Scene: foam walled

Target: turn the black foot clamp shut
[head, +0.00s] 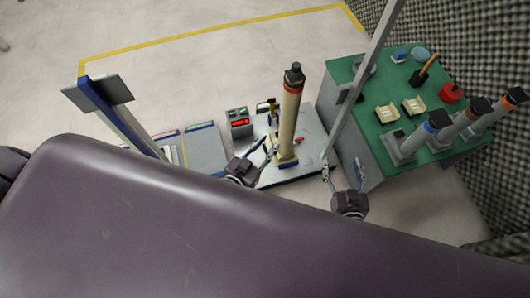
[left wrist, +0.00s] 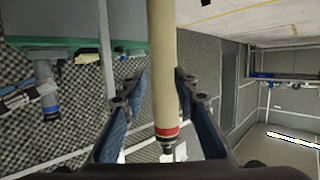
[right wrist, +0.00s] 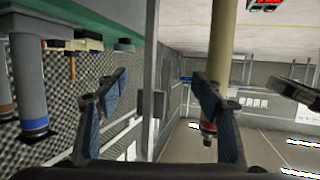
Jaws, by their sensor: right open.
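A tall cream column (head: 288,120) with red bands and a black top stands upright on a pale plate (head: 310,166). I cannot clearly make out the black foot clamp at its foot, where things are small and partly hidden by my left gripper. My left gripper (head: 267,151) is open close beside the column's lower part. In the left wrist view the column (left wrist: 163,75) lies in line with the gap between the fingers (left wrist: 160,88). My right gripper (head: 342,165) is open and empty, right of the plate. The column (right wrist: 222,45) also shows in the right wrist view, behind the right-hand finger.
A box with a red display (head: 240,123) stands left of the column. A grey post (head: 362,75) rises between plate and bench.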

